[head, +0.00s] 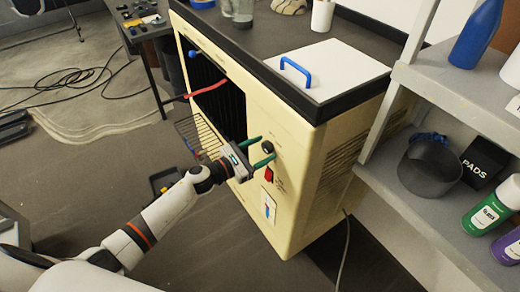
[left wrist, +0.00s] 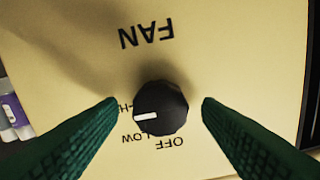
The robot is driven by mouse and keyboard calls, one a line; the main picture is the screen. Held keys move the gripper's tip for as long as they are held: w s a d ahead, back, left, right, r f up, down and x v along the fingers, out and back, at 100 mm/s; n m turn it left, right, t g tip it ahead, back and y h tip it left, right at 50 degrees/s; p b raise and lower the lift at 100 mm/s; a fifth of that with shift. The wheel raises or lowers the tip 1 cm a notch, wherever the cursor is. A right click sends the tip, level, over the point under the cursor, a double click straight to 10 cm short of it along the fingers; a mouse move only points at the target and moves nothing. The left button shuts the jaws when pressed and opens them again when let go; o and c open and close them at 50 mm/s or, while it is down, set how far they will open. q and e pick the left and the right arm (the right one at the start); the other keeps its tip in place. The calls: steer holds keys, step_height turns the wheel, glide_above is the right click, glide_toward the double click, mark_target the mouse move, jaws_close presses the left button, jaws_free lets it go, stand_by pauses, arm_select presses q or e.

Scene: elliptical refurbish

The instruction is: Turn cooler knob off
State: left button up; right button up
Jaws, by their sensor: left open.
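The cooler (head: 300,190) is a cream cabinet with a dark top. Its black round knob (head: 267,147) is on the front panel, and it also fills the middle of the left wrist view (left wrist: 165,105). In that view the panel lettering is upside down: FAN above, OFF and LOW below, H partly hidden at left. The knob's white pointer (left wrist: 146,116) points left, between the H and LOW marks, away from OFF. My left gripper (head: 262,149) is open, with its green fingers on either side of the knob and visible gaps to it. My right gripper is out of view.
A red switch (head: 269,174) sits just below the knob. A white panel with a blue handle (head: 295,68) lies on the cooler's top. A wire rack (head: 199,137) juts from the front opening. Grey shelves (head: 445,95) stand close at right.

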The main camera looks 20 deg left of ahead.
arm_select(q)
steer(key=shift+c, duration=0.6)
steer(key=c, duration=0.9)
steer(key=shift+o, duration=0.2)
steer(key=shift+n, duration=0.3)
steer(key=n, duration=0.3)
steer(key=shift+n, duration=0.3)
steer(key=n, duration=0.3)
steer(key=shift+a+n, duration=0.1)
steer(key=shift+n, duration=0.2)
steer(key=n, duration=0.5)
steer(key=shift+w, duration=0.1)
steer(key=shift+n+p, duration=0.7)
steer(key=shift+n, duration=1.8)
steer(key=shift+f, duration=0.1)
